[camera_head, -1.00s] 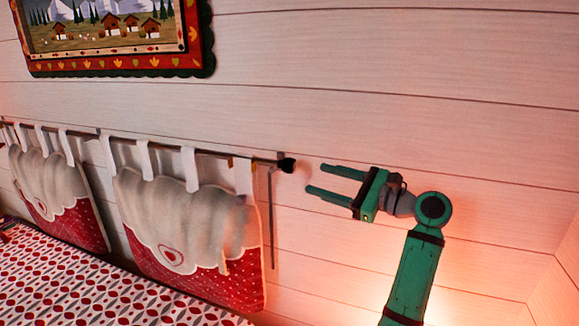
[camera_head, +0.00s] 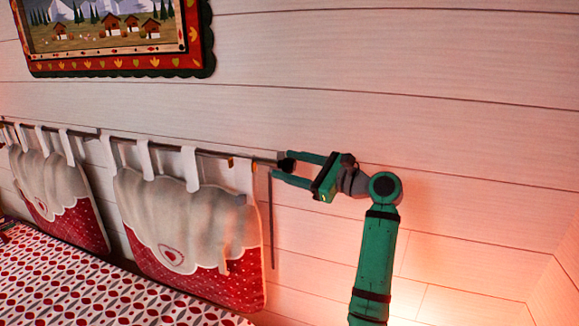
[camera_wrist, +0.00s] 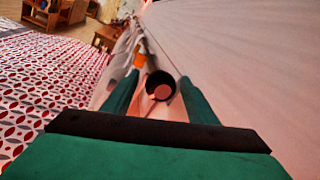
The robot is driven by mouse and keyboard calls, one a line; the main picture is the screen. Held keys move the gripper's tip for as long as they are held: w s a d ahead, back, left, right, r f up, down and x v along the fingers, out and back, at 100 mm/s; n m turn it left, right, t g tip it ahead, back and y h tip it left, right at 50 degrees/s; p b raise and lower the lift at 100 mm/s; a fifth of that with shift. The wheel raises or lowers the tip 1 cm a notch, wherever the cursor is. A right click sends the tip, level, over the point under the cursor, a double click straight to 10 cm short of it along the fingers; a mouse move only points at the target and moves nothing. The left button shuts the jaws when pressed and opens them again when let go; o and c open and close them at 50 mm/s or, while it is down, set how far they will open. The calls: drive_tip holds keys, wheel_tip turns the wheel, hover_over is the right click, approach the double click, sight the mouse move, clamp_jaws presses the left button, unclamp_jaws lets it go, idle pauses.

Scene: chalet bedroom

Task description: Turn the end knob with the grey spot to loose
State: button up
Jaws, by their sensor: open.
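The end knob (camera_head: 287,165) is a dark round piece on the right end of the curtain rod (camera_head: 215,153). In the wrist view the knob (camera_wrist: 160,86) shows end-on as a dark disc with a paler spot on its face. My gripper (camera_head: 283,168) is open, with one green finger on each side of the knob. In the wrist view my gripper (camera_wrist: 160,92) has the knob between its fingers, and I cannot tell whether either finger touches it.
Red and white cushions (camera_head: 185,235) hang by white straps from the rod along the plank wall (camera_head: 430,60). A bed with a patterned cover (camera_head: 90,285) lies below left. A framed picture (camera_head: 115,70) hangs above. The wall to the right is bare.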

drive_tip(key=shift+w+a, duration=0.1)
drive_tip(key=c, duration=1.1)
drive_tip(key=shift+o, duration=0.2)
drive_tip(key=shift+n, duration=0.4)
drive_tip(key=n+y, duration=0.1)
drive_tip(key=n, duration=0.3)
drive_tip(key=n+y, duration=0.1)
drive_tip(key=n, duration=0.4)
drive_tip(key=shift+f, duration=0.1)
drive_tip(key=n+g+y, duration=0.1)
drive_tip(key=n, duration=0.4)
drive_tip(key=n+g, duration=0.1)
drive_tip(key=n, duration=0.1)
drive_tip(key=n+y, duration=0.1)
drive_tip(key=n, duration=0.2)
drive_tip(key=shift+n+g, duration=0.3)
drive_tip(key=shift+g, duration=0.1)
